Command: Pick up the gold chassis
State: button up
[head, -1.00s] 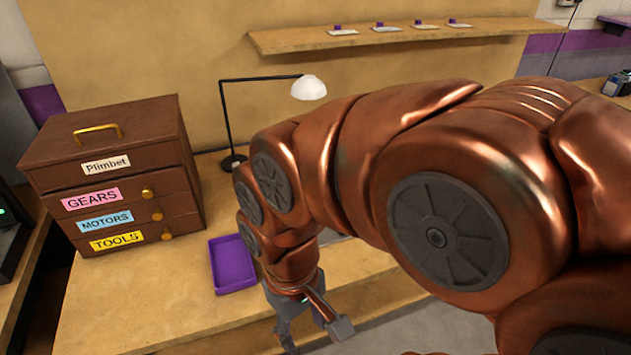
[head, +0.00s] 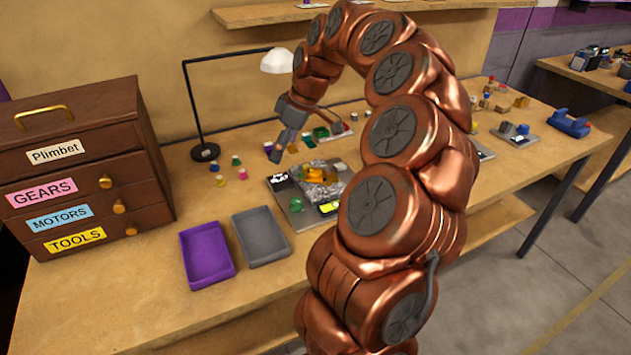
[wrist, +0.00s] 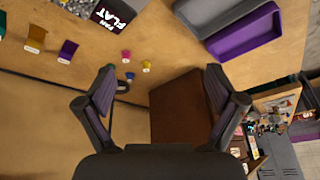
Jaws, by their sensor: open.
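A gold piece (head: 312,181), which may be the gold chassis, sits on or against a grey speckled block on the bench in the head view, partly behind my arm. Another gold block (head: 522,101) lies further right on the bench. I cannot tell which is the chassis. The wrist view shows an orange-gold piece (wrist: 36,35) at the upper left, beside a purple one. My gripper (head: 284,150) is open and empty, over the back of the bench behind the speckled block. Its two spread fingers also show in the wrist view (wrist: 160,73).
A purple tray (head: 207,278) and a grey tray (head: 259,260) stand at the front. A brown drawer cabinet (head: 80,150) is at the left, a black lamp (head: 190,105) behind. Several small coloured parts lie around my gripper.

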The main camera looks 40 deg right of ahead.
jog(key=b, duration=0.1)
send_near(316, 169)
jog(key=shift+a+f+m+t+h, duration=0.15)
jog(key=shift+a+f+t+h, duration=0.05)
jog(key=shift+f, duration=0.3)
jog(key=shift+a+f+m+t+h, duration=0.15)
jog(key=shift+a+f+t+h, duration=0.1)
jog(key=shift+f, duration=0.3)
jog(key=shift+p+x, duration=0.7)
jog(key=shift+x, duration=3.1)
jog(key=shift+a, duration=0.1)
grip_shut()
